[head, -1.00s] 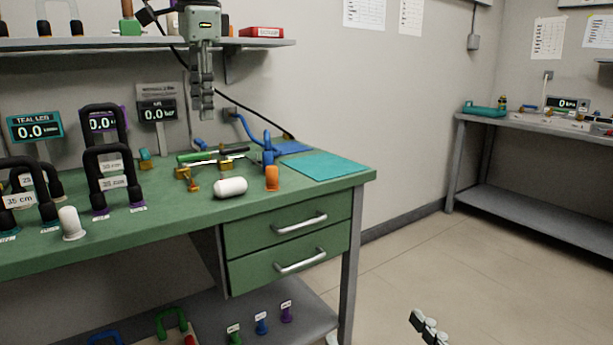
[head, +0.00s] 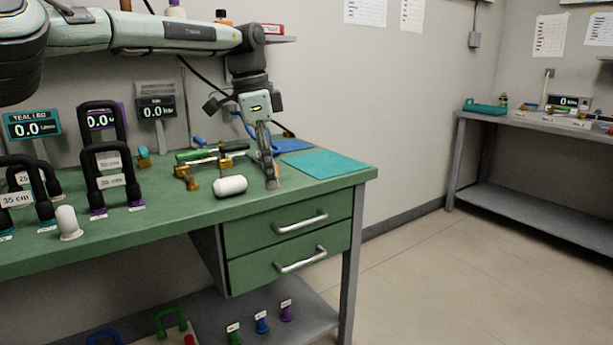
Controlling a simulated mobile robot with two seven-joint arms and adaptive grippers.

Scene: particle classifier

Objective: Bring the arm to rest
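My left arm comes in from the upper left, across the shelf. Its gripper (head: 270,184) points down over the right part of the green workbench (head: 160,212). The fingers are seen nearly edge-on, so I cannot tell whether they are open or shut. They overlap the small orange piece (head: 278,171), which is mostly hidden behind them; I cannot tell if they touch it. My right gripper is not in view.
A white cylinder (head: 230,186) lies left of the fingers. A teal mat (head: 325,164) is on the right. Black handles (head: 108,175) and displays (head: 156,107) stand on the left. Drawers (head: 290,240) are below. The floor at right is clear.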

